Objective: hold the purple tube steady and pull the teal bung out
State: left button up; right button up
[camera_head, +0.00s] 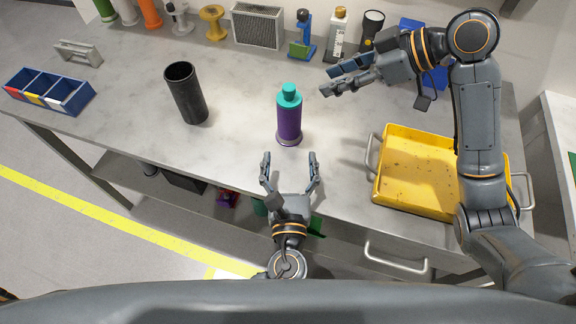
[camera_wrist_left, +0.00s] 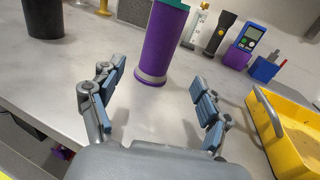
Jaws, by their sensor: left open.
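The purple tube (camera_head: 289,124) stands upright near the middle of the table, with the teal bung (camera_head: 289,91) in its top. The tube (camera_wrist_left: 160,45) also shows in the left wrist view, with the bung cut off by the top edge. My left gripper (camera_head: 290,157) is open and empty, just in front of the tube, its fingers pointing toward it and apart from it. In the left wrist view its fingers (camera_wrist_left: 158,95) lie either side of the tube's line. My right gripper (camera_head: 325,82) is open, right of the bung at about its height in the picture, touching nothing.
A black cylinder (camera_head: 186,94) stands left of the tube. A yellow tray (camera_head: 378,190) lies at the right, by the table's front edge. A divided blue bin (camera_head: 62,108) is at far left. Bottles, a flashlight (camera_head: 371,27) and a speaker-like box (camera_head: 257,25) line the back.

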aim_at(289, 127)
pick_arm(q)
jog(key=w, duration=1.2)
jog(key=shift+c, duration=0.5)
